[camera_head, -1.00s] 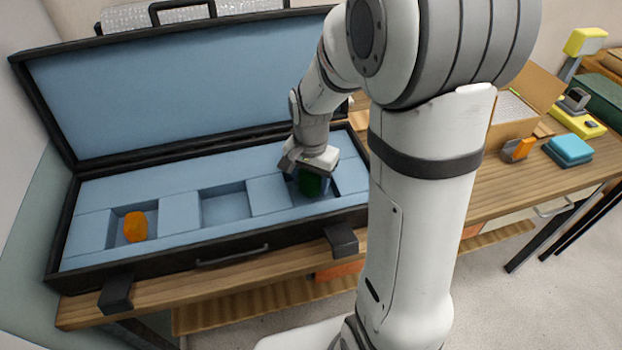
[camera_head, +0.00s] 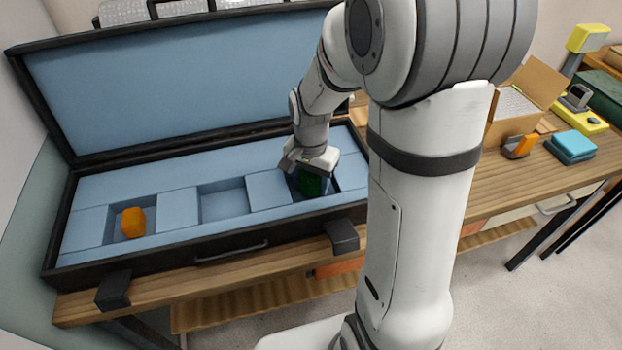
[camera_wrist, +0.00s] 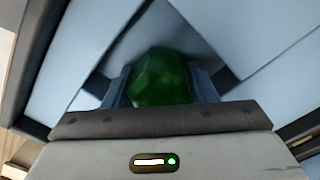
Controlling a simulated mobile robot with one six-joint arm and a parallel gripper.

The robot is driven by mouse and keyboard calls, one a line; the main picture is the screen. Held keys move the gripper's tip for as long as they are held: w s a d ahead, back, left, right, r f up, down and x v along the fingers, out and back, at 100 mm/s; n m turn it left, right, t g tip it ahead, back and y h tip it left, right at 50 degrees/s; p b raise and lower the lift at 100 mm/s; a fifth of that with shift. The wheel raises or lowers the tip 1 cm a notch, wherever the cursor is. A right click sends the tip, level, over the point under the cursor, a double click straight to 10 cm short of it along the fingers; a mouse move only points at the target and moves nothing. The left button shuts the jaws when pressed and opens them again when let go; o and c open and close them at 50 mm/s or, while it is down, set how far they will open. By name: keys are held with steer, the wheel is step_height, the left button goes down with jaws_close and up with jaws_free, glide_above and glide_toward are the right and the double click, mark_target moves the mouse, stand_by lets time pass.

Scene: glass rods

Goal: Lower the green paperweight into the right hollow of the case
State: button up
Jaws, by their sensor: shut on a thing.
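The green paperweight (camera_head: 312,184) is between the fingers of my gripper (camera_head: 311,172), at the right hollow of the case (camera_head: 340,184). In the wrist view the green paperweight (camera_wrist: 160,78) sits between the two fingertips of my gripper (camera_wrist: 162,85), with the blue foam around it. My gripper is shut on it and points down. The open case (camera_head: 180,262) is black with blue foam. The paperweight's underside is hidden, so I cannot tell whether it touches the hollow's floor. An orange paperweight (camera_head: 133,222) sits in the left hollow. The middle hollow (camera_head: 224,203) is empty.
The case's raised lid (camera_head: 180,85) stands behind the hollows. The case lies on a wooden table (camera_head: 500,190). To the right are a cardboard box (camera_head: 512,125), a tape dispenser (camera_head: 519,146), blue cloths (camera_head: 570,147) and a yellow scale (camera_head: 588,122).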

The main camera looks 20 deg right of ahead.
steer(key=shift+f, duration=0.2)
steer(key=o, duration=1.2)
steer(key=shift+o, duration=0.2)
steer(key=shift+r, duration=0.1)
step_height(320, 180, up, 8)
steer(key=shift+f, duration=0.1)
steer(key=s+r+n+t, duration=0.2)
steer(key=s+r+n, duration=0.2)
steer(key=s+n, duration=0.4)
steer(key=s, duration=0.6)
steer(key=shift+t, duration=0.3)
